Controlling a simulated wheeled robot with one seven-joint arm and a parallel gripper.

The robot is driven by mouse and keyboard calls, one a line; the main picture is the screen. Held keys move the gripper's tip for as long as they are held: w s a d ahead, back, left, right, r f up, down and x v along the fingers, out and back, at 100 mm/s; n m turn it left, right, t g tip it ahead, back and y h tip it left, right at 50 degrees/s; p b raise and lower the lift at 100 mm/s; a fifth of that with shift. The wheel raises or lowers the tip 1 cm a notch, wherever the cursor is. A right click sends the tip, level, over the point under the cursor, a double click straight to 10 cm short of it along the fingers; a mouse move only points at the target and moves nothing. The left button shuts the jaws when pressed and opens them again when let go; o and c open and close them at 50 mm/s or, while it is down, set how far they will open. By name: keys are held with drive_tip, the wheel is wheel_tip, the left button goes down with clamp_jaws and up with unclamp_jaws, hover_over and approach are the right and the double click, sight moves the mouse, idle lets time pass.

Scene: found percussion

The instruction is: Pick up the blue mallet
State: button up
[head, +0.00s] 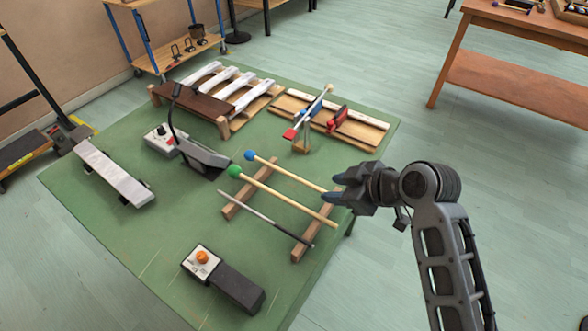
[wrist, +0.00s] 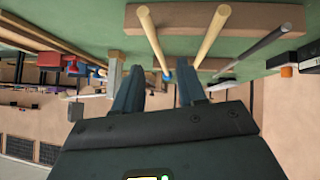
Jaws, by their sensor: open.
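The blue mallet has a blue ball head (head: 250,156) and a pale wooden stick, and lies across two wooden rails on the green table. Its stick also shows in the wrist view (wrist: 154,40), running toward a blue head between my fingers in the picture. My gripper (head: 336,188) is open and empty at the handle end of the blue mallet, on the table's right side. Its two fingers also show in the wrist view (wrist: 158,88). I cannot tell whether the handle lies between the fingers or just below them. The handle's far end is partly hidden by my gripper.
A green-headed mallet (head: 235,171) lies parallel beside the blue one, then a thin dark rod (head: 262,215). The table's front left is clear.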

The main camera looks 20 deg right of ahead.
sight(316, 187)
drive_tip(key=x, duration=0.6)
drive_tip(key=shift+w+p, duration=0.3)
drive_tip(key=shift+p, duration=0.1)
drive_tip(key=shift+c, duration=0.4)
clamp_jaws()
